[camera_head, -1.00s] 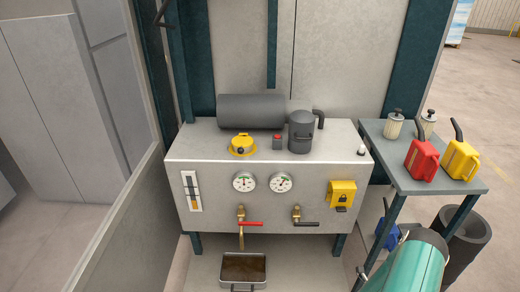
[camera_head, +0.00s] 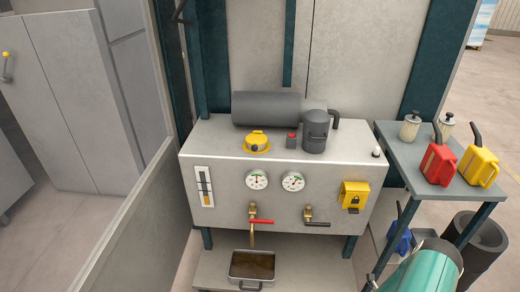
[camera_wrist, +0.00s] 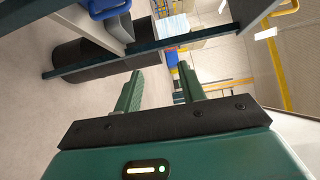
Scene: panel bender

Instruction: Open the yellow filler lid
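The yellow filler lid (camera_head: 257,142) sits on top of the grey hydraulic cabinet (camera_head: 232,170), left of the middle, and looks closed. A small dark part shows on its front. In the wrist view my gripper (camera_wrist: 160,82) has its two green fingers spread apart with nothing between them. It points toward the side table and the open hall, away from the lid. The lid is not in the wrist view. In the head view only a teal part of my arm shows at the bottom right; my gripper is not visible there.
A dark cylinder (camera_head: 266,108) lies behind the lid, and a dark canister (camera_head: 315,131) stands to its right. A side table (camera_head: 404,158) at the right carries a red can (camera_head: 438,164), a yellow can (camera_head: 479,166) and filters. A tray (camera_head: 252,265) sits below the taps. A low wall (camera_head: 135,215) runs at left.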

